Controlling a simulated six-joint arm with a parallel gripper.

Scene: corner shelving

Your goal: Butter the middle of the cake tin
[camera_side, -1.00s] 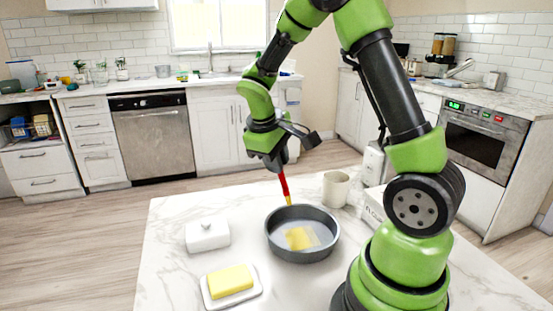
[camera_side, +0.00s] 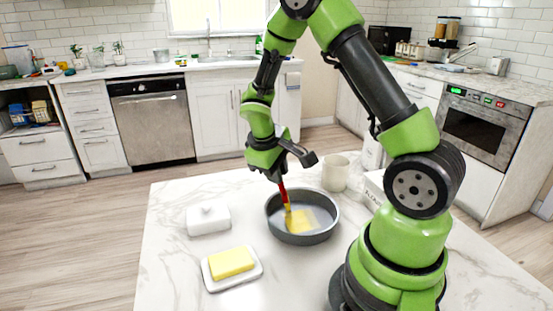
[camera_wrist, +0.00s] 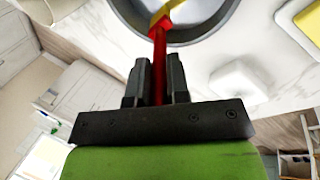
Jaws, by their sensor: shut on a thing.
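The round grey cake tin (camera_side: 318,236) stands on the marble-topped table, with a yellow butter patch (camera_side: 314,217) on its floor. My gripper (camera_side: 279,180) is above the tin's far left rim and shut on a red-handled brush (camera_side: 284,196). The brush points down, and its yellow bristles (camera_side: 290,219) are inside the tin, at the left part of the butter patch; I cannot tell if they touch the floor. The wrist view shows the red handle (camera_wrist: 159,65) between the fingers and part of the tin (camera_wrist: 205,36). A butter block (camera_side: 231,262) lies on a white dish (camera_side: 253,277).
A white lidded butter dish (camera_side: 208,219) stands left of the tin. A pale mug (camera_side: 335,173) stands close behind the tin, and a white box (camera_side: 374,188) is to its right, partly behind my arm.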

